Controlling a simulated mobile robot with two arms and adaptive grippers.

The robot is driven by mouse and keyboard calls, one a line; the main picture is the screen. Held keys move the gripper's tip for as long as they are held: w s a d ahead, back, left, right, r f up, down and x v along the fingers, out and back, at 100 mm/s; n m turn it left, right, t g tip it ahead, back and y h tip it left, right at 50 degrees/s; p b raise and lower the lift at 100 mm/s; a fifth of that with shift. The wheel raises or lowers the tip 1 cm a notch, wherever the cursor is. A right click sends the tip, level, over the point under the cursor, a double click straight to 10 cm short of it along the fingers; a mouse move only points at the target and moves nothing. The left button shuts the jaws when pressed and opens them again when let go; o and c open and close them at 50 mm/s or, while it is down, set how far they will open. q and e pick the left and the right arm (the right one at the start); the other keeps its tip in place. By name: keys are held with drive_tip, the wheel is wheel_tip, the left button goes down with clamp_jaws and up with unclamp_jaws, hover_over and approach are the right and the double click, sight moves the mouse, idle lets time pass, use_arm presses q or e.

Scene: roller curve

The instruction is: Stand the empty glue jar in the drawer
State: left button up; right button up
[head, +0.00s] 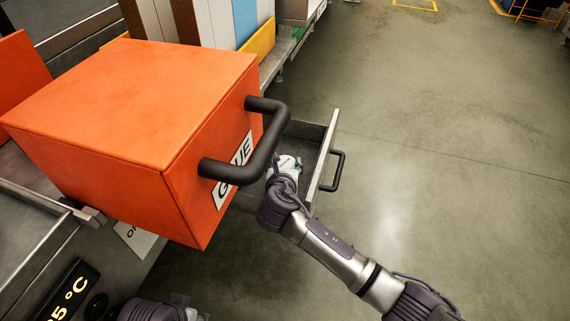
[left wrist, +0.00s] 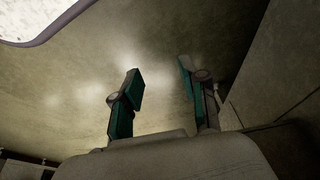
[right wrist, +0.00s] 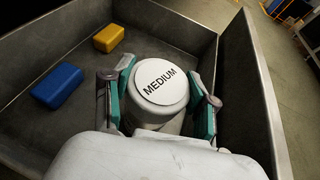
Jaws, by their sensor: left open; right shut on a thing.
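My right gripper (right wrist: 162,100) is shut on a jar (right wrist: 162,84) with a round white lid marked MEDIUM. The fingers hold the jar from both sides, and the jar's lower part is hidden. The jar is within the walls of the open grey drawer (right wrist: 197,22); I cannot tell whether its base touches the drawer floor. In the head view the right arm reaches into the drawer (head: 328,150), and the big orange glue box covers much of it. My left gripper (left wrist: 160,95) is open and empty, over bare floor.
A yellow block (right wrist: 109,38) and a blue block (right wrist: 57,86) lie on the drawer floor. The orange box (head: 130,90) with a black handle and a GLUE label stands beside and above the drawer. The drawer has a black handle (head: 338,170). The floor at the right is clear.

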drive_tip(key=o, duration=1.2)
drive_tip(key=shift+f, duration=0.1)
drive_tip(key=shift+c, duration=0.2)
use_arm(q)
drive_tip(key=shift+f, duration=0.1)
use_arm(e)
drive_tip(key=shift+s+r, duration=0.3)
use_arm(q)
wheel_tip(320, 180, down, 12)
drive_tip(key=p, duration=0.3)
drive_tip(key=shift+g, duration=0.4)
use_arm(e)
drive_tip(key=v, duration=1.1)
drive_tip(key=shift+s, duration=0.15)
use_arm(q)
drive_tip(key=shift+s, duration=0.2)
use_arm(e)
drive_tip(key=shift+a, duration=0.1)
